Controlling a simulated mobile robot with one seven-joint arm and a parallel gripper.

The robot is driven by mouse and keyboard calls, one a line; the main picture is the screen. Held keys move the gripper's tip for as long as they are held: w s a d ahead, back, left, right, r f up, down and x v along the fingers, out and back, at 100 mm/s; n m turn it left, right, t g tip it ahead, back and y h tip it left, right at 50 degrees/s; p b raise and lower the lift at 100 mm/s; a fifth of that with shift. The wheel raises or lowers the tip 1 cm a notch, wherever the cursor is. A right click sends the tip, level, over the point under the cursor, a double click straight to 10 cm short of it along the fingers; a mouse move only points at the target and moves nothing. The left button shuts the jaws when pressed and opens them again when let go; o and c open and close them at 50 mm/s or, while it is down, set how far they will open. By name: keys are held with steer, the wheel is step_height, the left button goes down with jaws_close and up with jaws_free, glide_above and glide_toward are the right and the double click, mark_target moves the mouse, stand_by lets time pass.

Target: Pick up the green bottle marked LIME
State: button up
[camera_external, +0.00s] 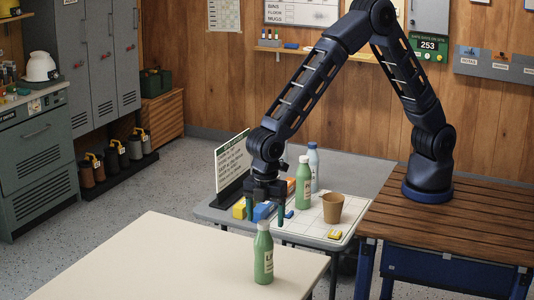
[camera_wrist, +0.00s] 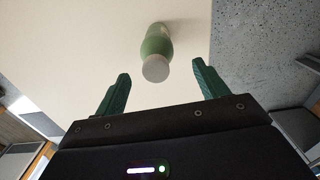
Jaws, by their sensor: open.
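A green bottle (camera_external: 264,262) with a pale cap and a white label stands upright on the cream table (camera_external: 170,262); the visible label letters start "LI". In the wrist view the green bottle (camera_wrist: 155,42) shows ahead of the fingertips, roughly in line with the gap between them. My gripper (camera_external: 266,217) is open and empty, its fingers pointing down near the bottle's cap; I see no contact. Its two green fingers also show in the wrist view (camera_wrist: 160,78). A second green bottle (camera_external: 304,188) stands on the grey table behind; its label is too small to read.
The grey table (camera_external: 215,212) also holds a pale blue bottle (camera_external: 313,165), a brown cup (camera_external: 333,208), a yellow item (camera_external: 335,234), several coloured blocks and an upright sign (camera_external: 232,160). The cream table is otherwise bare.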

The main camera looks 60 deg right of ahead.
mark_target(264, 223)
steer(key=shift+w+f, duration=0.15)
steer(key=shift+f, duration=1.15)
steer(key=shift+w+f, duration=0.15)
steer(key=shift+f, duration=1.1)
steer(key=c, duration=1.3)
